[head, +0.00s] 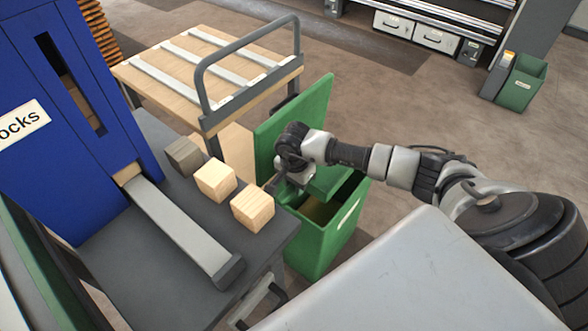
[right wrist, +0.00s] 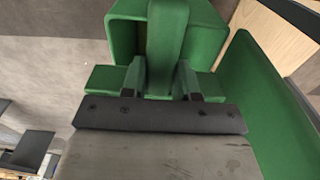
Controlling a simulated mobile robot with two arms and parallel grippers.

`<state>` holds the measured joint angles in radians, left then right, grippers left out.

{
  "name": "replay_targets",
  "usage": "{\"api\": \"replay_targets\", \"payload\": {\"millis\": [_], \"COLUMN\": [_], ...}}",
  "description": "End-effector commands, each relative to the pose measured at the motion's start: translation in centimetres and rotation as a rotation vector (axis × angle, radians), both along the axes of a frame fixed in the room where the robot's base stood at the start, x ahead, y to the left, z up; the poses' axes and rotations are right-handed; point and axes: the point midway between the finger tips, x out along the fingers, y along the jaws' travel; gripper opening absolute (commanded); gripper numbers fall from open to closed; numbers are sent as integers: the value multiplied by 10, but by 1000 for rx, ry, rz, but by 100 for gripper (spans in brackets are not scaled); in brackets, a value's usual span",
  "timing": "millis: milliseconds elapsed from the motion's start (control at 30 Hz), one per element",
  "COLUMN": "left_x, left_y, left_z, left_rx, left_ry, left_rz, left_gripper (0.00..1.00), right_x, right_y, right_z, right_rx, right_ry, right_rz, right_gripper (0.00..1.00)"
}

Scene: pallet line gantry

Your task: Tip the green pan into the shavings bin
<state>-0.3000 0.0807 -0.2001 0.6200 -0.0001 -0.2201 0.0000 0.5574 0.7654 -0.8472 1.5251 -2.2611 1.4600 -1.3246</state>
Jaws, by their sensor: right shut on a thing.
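The green shavings bin (head: 326,243) stands beyond the dark bench, its raised green lid (head: 300,115) behind it. A brownish inside shows through part of its mouth. My right gripper (head: 287,183) is above the bin's left side, largely hidden by its own wrist. In the right wrist view my right gripper (right wrist: 160,82) is shut on a green bar that appears to be the handle of the green pan (right wrist: 125,35). The pan's tilt and contents cannot be told. Bin and pan share one green, so their edges blend in the head view. My left gripper is not in view.
Wooden blocks (head: 252,208) sit on the dark bench (head: 130,260), beside a blue cabinet (head: 90,120) with a pale chute (head: 185,230). A flat cart (head: 200,65) with a grey handrail stands behind. A smaller green bin (head: 522,85) stands far right. Open floor lies between.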

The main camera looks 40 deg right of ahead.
Motion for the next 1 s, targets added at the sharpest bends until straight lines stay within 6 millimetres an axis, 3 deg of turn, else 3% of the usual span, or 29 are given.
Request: {"api": "replay_targets", "payload": {"millis": [1000], "left_x": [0], "left_y": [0], "left_z": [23], "left_rx": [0], "left_ry": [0], "left_rz": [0], "left_gripper": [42], "right_x": [5], "right_y": [-12], "right_z": [42], "right_rx": [0], "right_ry": [-2], "right_rz": [-18], "right_gripper": [2]}}
